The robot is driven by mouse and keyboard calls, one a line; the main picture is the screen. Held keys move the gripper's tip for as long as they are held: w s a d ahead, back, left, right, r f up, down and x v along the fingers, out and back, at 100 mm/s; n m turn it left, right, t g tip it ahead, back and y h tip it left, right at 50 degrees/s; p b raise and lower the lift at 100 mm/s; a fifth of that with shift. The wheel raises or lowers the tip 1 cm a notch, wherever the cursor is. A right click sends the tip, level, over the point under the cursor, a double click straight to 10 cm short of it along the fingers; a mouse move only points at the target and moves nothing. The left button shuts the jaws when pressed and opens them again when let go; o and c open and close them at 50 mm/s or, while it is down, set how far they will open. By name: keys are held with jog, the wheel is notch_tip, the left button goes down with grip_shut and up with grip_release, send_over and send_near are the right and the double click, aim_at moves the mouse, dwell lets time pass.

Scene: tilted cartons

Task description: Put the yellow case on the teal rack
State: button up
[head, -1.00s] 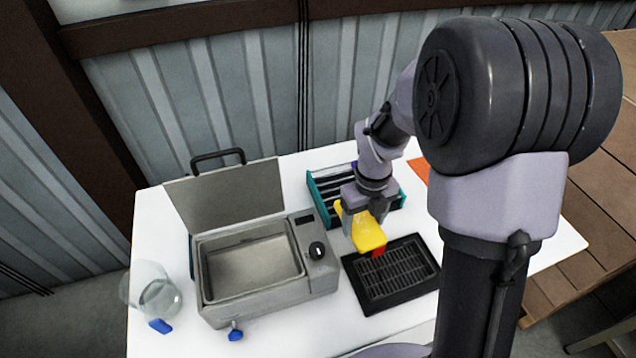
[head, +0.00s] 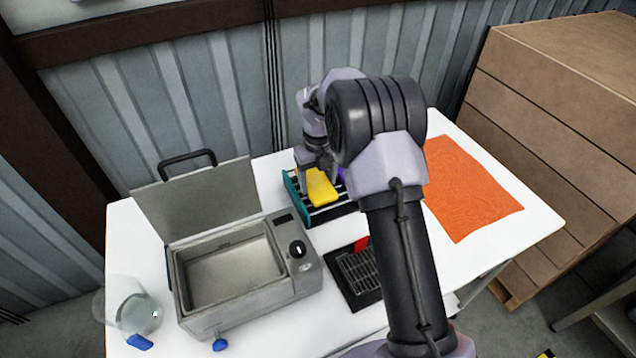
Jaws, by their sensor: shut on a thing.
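The yellow case (head: 322,189) is in my gripper (head: 318,168), which is shut on it. The case is over or on the teal rack (head: 294,196); I cannot tell whether it touches the bars. The rack has teal ends and dark slats and stands near the back of the white table. My arm hides the rack's right part. A purple thing (head: 342,173) shows at the rack, right of the case, partly hidden.
A grey bath with its lid raised (head: 246,267) stands left of the rack. A black grate tray (head: 357,277) with a red thing (head: 361,243) lies in front. A clear jar (head: 133,312) is at the left. An orange cloth (head: 470,190) lies at the right.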

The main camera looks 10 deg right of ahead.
jog(key=o, duration=1.3)
jog(key=shift+f, duration=0.1)
